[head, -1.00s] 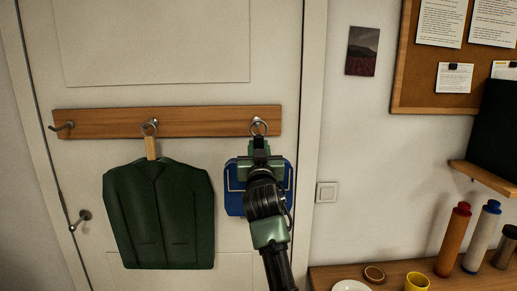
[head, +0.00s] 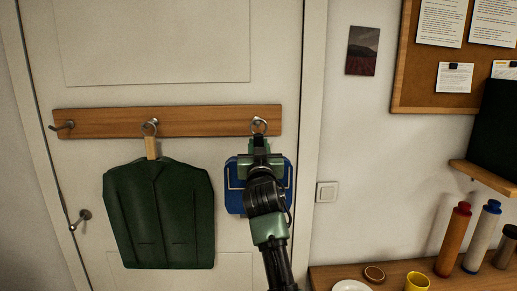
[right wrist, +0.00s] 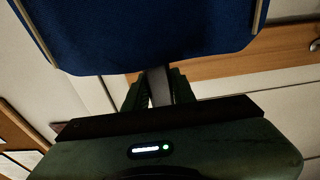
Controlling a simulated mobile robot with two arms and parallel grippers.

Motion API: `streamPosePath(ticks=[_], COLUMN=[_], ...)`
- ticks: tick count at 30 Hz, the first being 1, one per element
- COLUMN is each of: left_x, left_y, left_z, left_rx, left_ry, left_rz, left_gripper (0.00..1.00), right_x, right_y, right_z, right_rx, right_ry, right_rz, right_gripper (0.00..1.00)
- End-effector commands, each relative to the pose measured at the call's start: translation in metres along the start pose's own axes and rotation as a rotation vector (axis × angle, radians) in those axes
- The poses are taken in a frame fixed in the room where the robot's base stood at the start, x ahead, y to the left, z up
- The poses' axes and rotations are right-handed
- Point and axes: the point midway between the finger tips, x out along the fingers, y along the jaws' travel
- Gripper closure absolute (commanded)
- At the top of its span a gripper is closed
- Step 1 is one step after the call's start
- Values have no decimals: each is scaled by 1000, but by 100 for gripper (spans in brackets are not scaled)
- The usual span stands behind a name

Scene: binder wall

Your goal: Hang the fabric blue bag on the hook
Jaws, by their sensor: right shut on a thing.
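The blue fabric bag (head: 235,192) is in front of the door, below the right end of the wooden hook rail (head: 205,121). It also fills the upper part of the right wrist view (right wrist: 160,30). My right gripper (head: 260,150) is shut on the bag's strap (right wrist: 157,85), which shows grey between the fingers in the wrist view. A ring shape shows at the right hook (head: 258,124), just above the gripper. I cannot tell whether the bag's loop is around the hook, because the gripper covers the area below it. My left gripper is not in view.
A dark green jacket (head: 160,215) hangs from the middle hook (head: 149,127). The left hook (head: 64,126) is empty. At lower right, a wooden surface (head: 330,275) holds bottles, a yellow cup (head: 417,282) and a white plate (head: 351,286).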

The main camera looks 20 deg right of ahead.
Motion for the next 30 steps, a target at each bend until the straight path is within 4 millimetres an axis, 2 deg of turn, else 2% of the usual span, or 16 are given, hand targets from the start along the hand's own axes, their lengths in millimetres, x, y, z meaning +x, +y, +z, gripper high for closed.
streamPosePath(ticks=[16, 30], left_x=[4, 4], left_y=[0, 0], left_z=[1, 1], left_rx=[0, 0], left_ry=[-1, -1], left_rz=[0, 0], left_gripper=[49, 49], right_x=[16, 18], right_y=[0, 0], right_z=[2, 2], right_rx=[0, 1], right_ry=[3, 3], right_rz=[0, 0], right_gripper=[100, 100])
